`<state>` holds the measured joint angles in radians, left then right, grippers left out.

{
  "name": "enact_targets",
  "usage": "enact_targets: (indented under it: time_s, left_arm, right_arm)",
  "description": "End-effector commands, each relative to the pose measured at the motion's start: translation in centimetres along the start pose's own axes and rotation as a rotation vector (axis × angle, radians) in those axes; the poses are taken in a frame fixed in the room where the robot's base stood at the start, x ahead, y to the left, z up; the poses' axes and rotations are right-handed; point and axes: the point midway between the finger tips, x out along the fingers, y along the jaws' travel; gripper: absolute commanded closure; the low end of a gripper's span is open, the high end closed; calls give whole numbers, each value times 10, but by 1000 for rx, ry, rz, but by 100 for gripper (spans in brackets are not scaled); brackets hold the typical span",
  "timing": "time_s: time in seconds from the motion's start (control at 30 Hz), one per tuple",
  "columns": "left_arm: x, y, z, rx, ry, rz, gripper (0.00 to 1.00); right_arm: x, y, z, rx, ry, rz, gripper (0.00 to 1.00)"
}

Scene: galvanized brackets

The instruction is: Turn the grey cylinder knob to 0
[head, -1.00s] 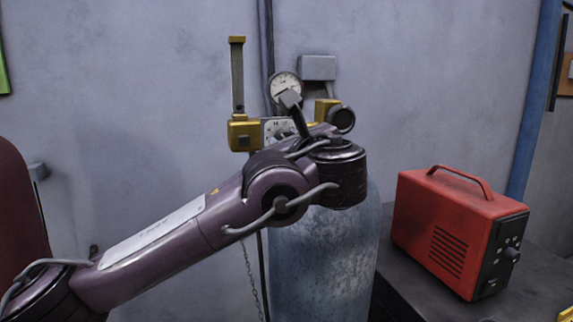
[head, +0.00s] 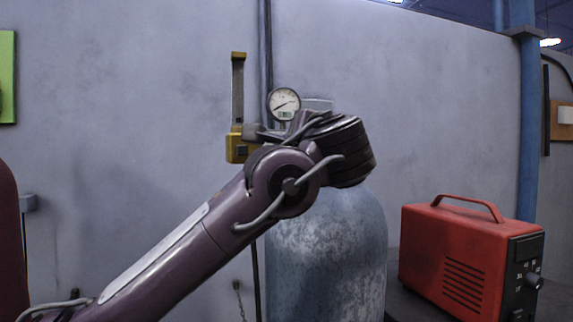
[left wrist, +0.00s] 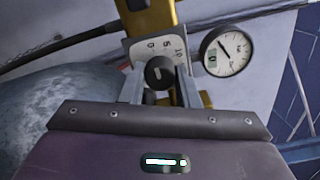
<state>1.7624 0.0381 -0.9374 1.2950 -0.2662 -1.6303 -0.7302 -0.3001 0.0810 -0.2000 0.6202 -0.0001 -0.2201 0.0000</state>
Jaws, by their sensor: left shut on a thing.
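The dark round knob (left wrist: 158,72) of the grey cylinder shows in the left wrist view, in front of a pale dial plate (left wrist: 176,47) marked 0, 5 and 10. My left gripper (left wrist: 159,78) is shut on the knob, one finger on each side. Where the knob points is too small to tell. In the head view my left wrist hides the knob, the dial plate and my fingers. The grey gas cylinder (head: 325,250) stands below my wrist. My right gripper is not in view.
A round gauge (head: 284,103) sits just above my wrist and beside the dial in the left wrist view (left wrist: 227,51). A yellow upright fitting (head: 237,145) is at its left.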

Motion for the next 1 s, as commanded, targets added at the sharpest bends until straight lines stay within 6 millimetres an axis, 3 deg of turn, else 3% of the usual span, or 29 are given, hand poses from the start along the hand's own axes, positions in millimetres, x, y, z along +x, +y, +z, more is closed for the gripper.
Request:
enact_targets:
  time_s: [0.4, 0.9, 0.93, 1.0]
  left_arm:
    - [0, 1, -1, -158, 0, 1, 94]
    - [0, 0, 0, -173, -1, 2, 94]
    - [0, 0, 0, -173, -1, 2, 68]
    - [0, 0, 0, -172, -1, 2, 58]
  right_arm:
    - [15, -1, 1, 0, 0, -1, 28]
    - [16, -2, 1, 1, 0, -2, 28]
    - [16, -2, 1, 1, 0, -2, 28]
    - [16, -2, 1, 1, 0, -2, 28]
